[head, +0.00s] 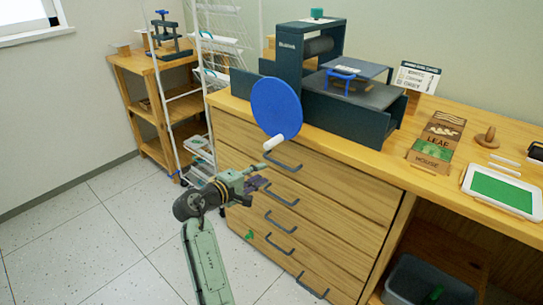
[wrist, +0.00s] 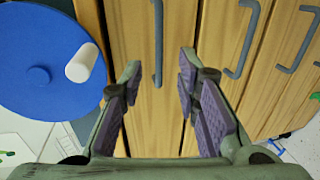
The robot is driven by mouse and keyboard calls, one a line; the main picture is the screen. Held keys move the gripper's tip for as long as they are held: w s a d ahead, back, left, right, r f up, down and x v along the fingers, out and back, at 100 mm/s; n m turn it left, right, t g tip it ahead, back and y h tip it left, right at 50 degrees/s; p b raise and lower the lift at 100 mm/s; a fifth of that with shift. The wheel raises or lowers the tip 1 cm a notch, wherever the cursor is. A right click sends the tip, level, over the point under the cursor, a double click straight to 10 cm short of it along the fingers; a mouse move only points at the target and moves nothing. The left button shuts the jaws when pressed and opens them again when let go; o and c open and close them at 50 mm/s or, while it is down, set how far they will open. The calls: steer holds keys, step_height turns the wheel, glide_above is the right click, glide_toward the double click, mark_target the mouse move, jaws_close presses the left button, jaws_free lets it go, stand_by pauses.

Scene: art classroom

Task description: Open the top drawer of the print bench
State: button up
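The print bench (head: 225,124) is a wooden unit with several drawers, each with a grey bar handle. The top drawer (head: 235,139) looks flush with the front, and its handle (head: 283,161) shows just right of my gripper. My gripper (head: 262,175) is open and empty in front of the upper drawers. In the wrist view, the top drawer's handle (wrist: 158,45) lies ahead, in line with the gap between my two fingers (wrist: 160,75). It appears apart from both fingers. My gripper partly hides the drawer fronts in the head view.
A press with a blue wheel (head: 275,105) and white knob (head: 275,142) overhangs the bench front close above my gripper; the wheel (wrist: 40,70) fills the wrist view's left. A wire rack (head: 218,45) stands left. A grey bin (head: 432,280) sits lower right. The left floor is clear.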

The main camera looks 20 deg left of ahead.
mark_target(280, 165)
steer(key=p+x, duration=0.1)
steer(key=x, duration=0.9)
steer(key=shift+w+d, duration=0.2)
steer(key=shift+c, duration=0.4)
jaws_close()
